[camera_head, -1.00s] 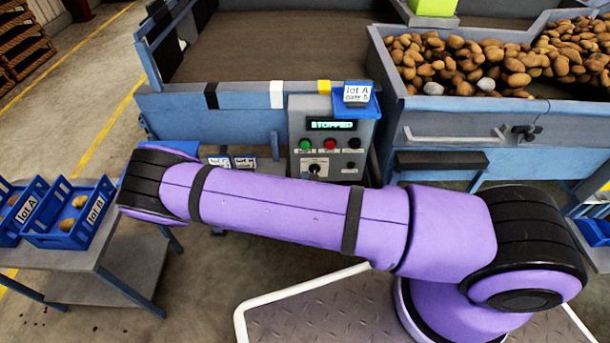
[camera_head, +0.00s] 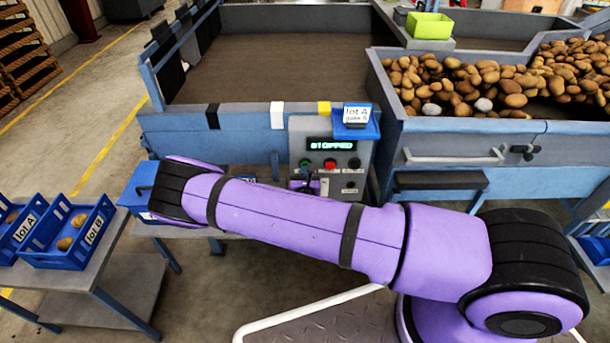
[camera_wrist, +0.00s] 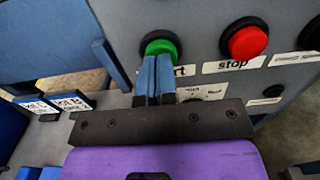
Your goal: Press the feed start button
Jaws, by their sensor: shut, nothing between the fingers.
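The green start button (camera_wrist: 161,47) sits on the grey control panel (camera_wrist: 190,15) in the wrist view. My gripper (camera_wrist: 155,62) is shut and empty. Its blue fingertips overlap the lower part of the green button in this view and hide part of its label; I cannot tell whether they touch it. In the head view the green button (camera_head: 304,163) shows on the panel (camera_head: 355,160) under a display reading STOPPED (camera_head: 332,144). My gripper (camera_head: 305,180) is just below the button there, partly hidden by my arm.
The red stop button (camera_wrist: 247,41) is close to the right of the green one. A dark knob (camera_head: 349,185) is lower on the panel. A blue tray labelled lot A (camera_head: 366,128) sits on top. The potato hopper (camera_head: 470,127) stands to the right.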

